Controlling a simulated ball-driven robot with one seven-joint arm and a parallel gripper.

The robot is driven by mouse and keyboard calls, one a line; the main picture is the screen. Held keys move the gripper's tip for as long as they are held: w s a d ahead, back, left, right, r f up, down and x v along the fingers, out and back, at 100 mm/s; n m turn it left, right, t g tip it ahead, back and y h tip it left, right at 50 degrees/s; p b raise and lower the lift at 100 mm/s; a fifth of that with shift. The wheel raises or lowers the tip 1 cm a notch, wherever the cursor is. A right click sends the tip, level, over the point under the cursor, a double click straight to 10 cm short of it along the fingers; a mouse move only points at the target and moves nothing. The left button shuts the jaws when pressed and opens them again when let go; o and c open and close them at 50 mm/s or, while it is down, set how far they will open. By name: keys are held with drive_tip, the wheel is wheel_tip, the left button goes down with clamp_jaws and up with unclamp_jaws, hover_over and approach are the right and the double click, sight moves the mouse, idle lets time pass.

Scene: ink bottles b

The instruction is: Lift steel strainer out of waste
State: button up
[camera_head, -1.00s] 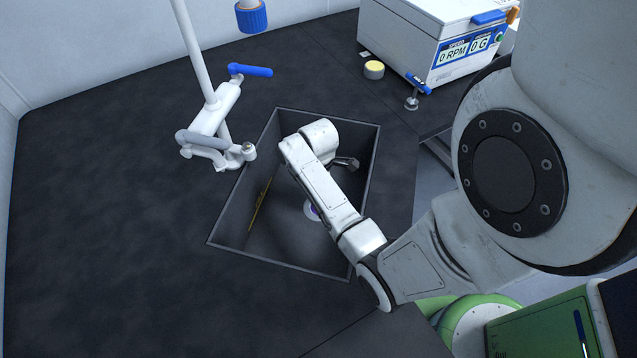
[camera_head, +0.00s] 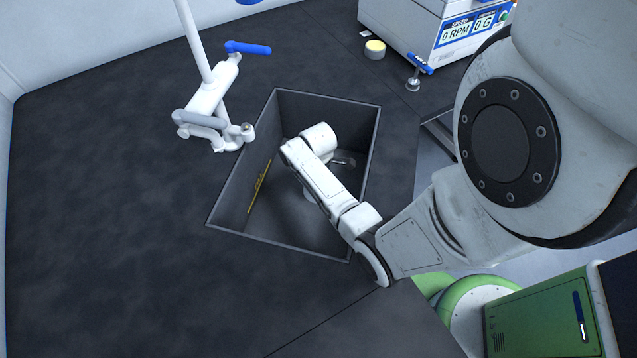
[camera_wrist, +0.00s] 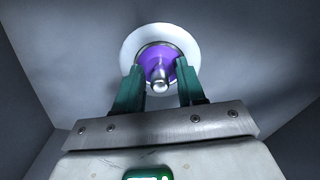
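In the wrist view, the steel strainer (camera_wrist: 159,78) shows as a rounded knob and stem in the middle of a purple disc with a metal rim. It sits at the white ring of the waste (camera_wrist: 131,47) in the sink floor. My gripper (camera_wrist: 162,78) is open, with one green finger on each side of the knob and a visible gap to it. The fingertips reach to about the metal rim; whether they touch it I cannot tell. In the head view, my arm reaches into the dark sink (camera_head: 228,230) and hides the strainer and gripper.
The sink walls close around my arm. A yellow strip (camera_head: 259,187) is on the left wall. A white stand with a blue lever (camera_head: 247,48) rises at the sink's left rim. A yellow-topped cap (camera_head: 375,49), a small tap (camera_head: 415,75) and a centrifuge (camera_head: 430,22) stand behind.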

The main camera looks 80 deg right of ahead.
clamp_jaws()
idle(0.4)
